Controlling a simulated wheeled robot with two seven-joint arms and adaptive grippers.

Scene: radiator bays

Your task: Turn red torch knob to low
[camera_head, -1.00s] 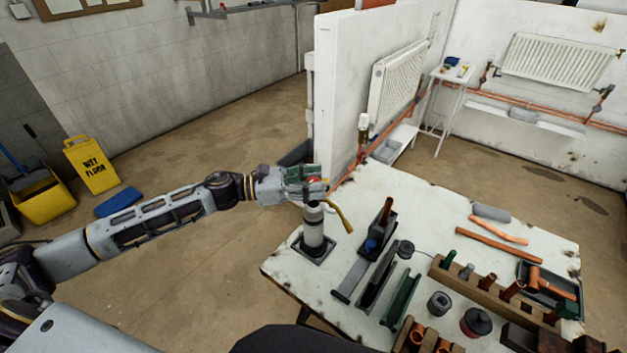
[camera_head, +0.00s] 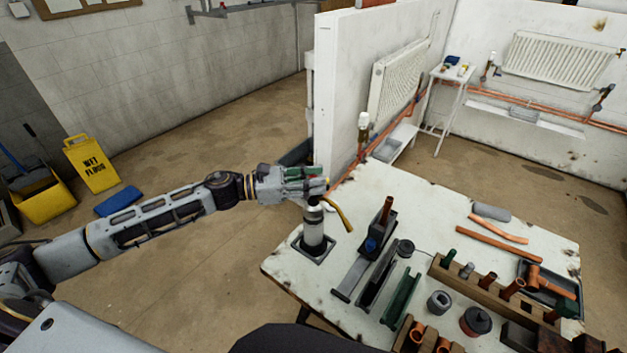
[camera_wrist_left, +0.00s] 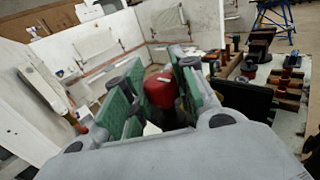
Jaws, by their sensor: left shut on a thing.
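The torch (camera_head: 313,228) stands upright in a dark square base at the left corner of the white table (camera_head: 280,268). Its brass tube (camera_head: 343,214) curves off to the right. My left gripper (camera_head: 316,185) is at the top of the torch. In the left wrist view the red knob (camera_wrist_left: 160,90) sits between the green-padded fingers of my left gripper (camera_wrist_left: 155,95), which are shut on it. In the head view the gripper hides almost all of the knob, so its setting cannot be read. My right gripper is not in view.
A wooden rack (camera_head: 484,283) with several pipe pieces stands on the table to the right. A green angled piece (camera_head: 401,298) and dark holders are nearer the torch. A white partition (camera_head: 340,95) rises behind the table.

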